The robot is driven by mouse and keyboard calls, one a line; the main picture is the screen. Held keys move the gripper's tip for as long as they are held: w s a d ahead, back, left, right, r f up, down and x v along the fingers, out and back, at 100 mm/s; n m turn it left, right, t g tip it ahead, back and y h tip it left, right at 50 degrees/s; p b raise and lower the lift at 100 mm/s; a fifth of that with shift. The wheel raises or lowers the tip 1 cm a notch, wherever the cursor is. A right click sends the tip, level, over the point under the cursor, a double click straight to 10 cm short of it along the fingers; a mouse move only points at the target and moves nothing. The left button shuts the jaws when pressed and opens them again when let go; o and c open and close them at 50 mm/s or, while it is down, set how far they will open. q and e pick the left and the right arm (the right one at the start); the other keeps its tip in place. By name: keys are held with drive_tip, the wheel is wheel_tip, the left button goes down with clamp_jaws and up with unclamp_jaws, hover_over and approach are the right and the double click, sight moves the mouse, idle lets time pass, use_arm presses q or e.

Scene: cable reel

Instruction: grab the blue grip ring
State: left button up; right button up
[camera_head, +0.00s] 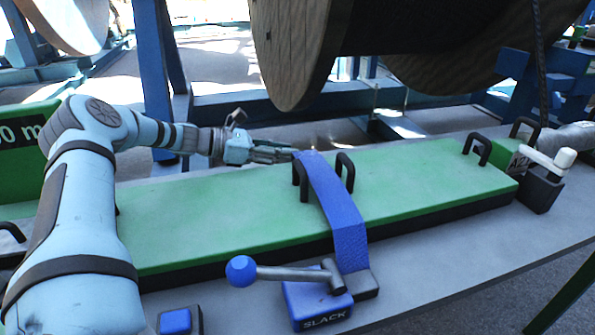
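No separate blue grip ring can be made out for certain. The blue textured band (336,205) lies across the green board (420,185) and drops over its front edge to a grey block. My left gripper (285,153) reaches in from the left above the back edge of the board. Its fingertips point right and end at or just behind the far end of the band. I cannot tell whether they touch it, or how far the fingers are spread. My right gripper is not in view.
Black handles (345,171) stand beside the band. A lever with a blue ball (240,271) sits on a blue block marked SLACK (318,306) in front. A white-handled lever (545,160) is at the right. A large wooden reel (290,50) hangs over the back.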

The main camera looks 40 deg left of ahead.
sight(302, 156)
use_arm(q)
drive_tip(key=x, duration=0.2)
drive_tip(key=f+b+x, duration=0.1)
drive_tip(key=x, duration=0.1)
drive_tip(key=shift+w+d, duration=0.1)
drive_tip(key=shift+d, duration=0.15)
drive_tip(key=shift+w, duration=0.15)
drive_tip(key=shift+r, duration=0.1)
drive_tip(key=shift+c, duration=0.8)
clamp_jaws()
drive_tip(key=shift+s, duration=0.2)
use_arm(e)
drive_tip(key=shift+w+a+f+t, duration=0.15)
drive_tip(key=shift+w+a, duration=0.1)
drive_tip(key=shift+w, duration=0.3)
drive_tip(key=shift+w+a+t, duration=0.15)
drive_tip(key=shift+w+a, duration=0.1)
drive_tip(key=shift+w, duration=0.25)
use_arm(q)
drive_tip(key=shift+r, duration=0.15)
